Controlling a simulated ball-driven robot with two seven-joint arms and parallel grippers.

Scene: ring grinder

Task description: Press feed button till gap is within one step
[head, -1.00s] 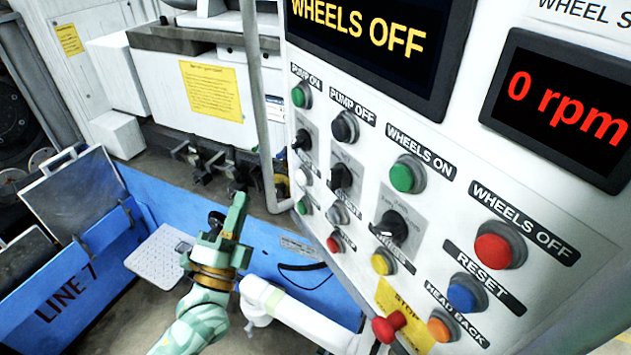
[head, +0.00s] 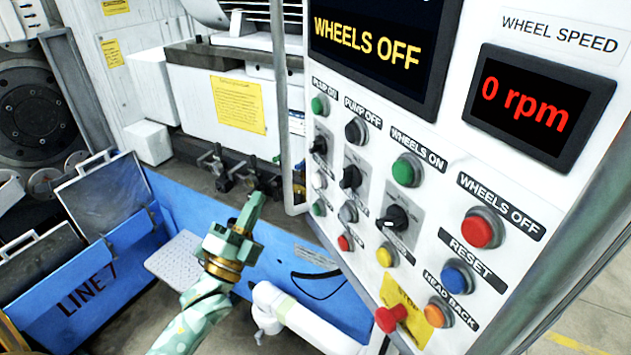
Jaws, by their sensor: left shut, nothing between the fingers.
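The white control panel (head: 440,160) fills the right side, tilted in the picture. Its message screen (head: 375,45) reads WHEELS OFF and its speed screen (head: 522,105) reads 0 rpm. No gap reading shows in view. Several buttons and knobs sit below the screens, among them a green WHEELS ON button (head: 406,170) and a blue RESET button (head: 456,276). Labels on the lower left buttons are too small or hidden to read, so I cannot tell which one is feed. My left gripper (head: 250,208) is shut and empty, left of the panel and apart from it. My right gripper is not in view.
A red mushroom button (head: 391,318) juts out from the panel's lower edge. A grey vertical pole (head: 281,100) stands by the panel's left edge. A blue wall marked LINE 7 (head: 85,297) and a pale perforated plate (head: 180,258) lie at lower left.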

